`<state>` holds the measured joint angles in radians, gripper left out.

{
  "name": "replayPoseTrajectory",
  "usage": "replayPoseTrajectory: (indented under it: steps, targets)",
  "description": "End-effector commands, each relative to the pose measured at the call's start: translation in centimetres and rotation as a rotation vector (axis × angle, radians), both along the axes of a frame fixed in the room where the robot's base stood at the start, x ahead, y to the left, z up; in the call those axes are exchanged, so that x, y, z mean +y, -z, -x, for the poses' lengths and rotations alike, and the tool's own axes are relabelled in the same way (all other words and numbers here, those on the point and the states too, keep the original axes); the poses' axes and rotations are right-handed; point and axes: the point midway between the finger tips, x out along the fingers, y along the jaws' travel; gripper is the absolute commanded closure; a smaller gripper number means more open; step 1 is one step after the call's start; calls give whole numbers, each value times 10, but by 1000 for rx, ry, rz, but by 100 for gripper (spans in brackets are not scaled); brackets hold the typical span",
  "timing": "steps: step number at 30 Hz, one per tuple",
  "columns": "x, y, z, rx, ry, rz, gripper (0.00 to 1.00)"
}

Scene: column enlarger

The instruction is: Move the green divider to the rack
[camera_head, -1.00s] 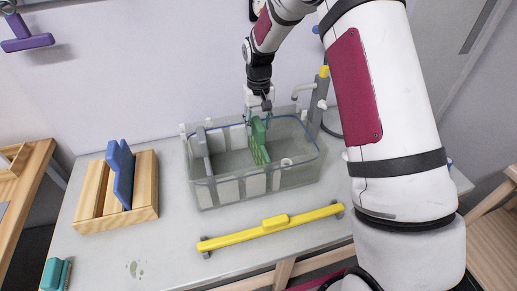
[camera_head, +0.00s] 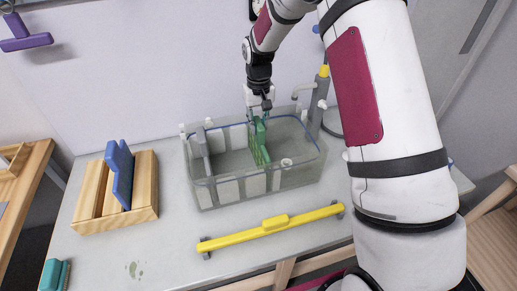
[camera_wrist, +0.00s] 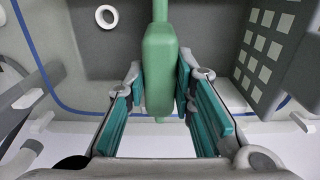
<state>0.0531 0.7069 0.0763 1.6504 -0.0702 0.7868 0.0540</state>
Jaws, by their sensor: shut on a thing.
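The green divider (camera_head: 260,151) stands upright inside the clear tank (camera_head: 227,191), right of the tank's middle. My gripper (camera_head: 259,117) reaches down over the tank from above and is shut on the divider's top grip. In the wrist view, the rounded green grip (camera_wrist: 160,65) lies between my gripper's teal finger pads (camera_wrist: 160,92). The wooden rack (camera_head: 145,216) stands on the table left of the tank, apart from it. A blue divider (camera_head: 122,178) stands in the rack. The green divider's lower edge is hard to make out through the tank wall.
A grey-white divider (camera_head: 204,150) stands in the tank's left part. A white ring (camera_head: 286,162) lies in its right part. A yellow bar (camera_head: 270,228) lies in front. A grey post (camera_head: 319,104) stands at the tank's back right corner. The table between rack and tank is clear.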

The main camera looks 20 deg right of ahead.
Motion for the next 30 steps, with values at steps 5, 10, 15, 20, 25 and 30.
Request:
replayPoseTrajectory:
  steps: [5, 10, 15, 20, 25, 30]
  targets:
    - [0, -1, 0, -1, 0, 0, 100]
    - [0, -3, 0, -1, 0, 0, 100]
    - [0, -5, 0, -1, 0, 0, 100]
    - [0, -7, 0, -1, 0, 0, 100]
    - [0, -8, 0, -1, 0, 0, 100]
    - [0, -9, -1, -2, 0, 0, 100]
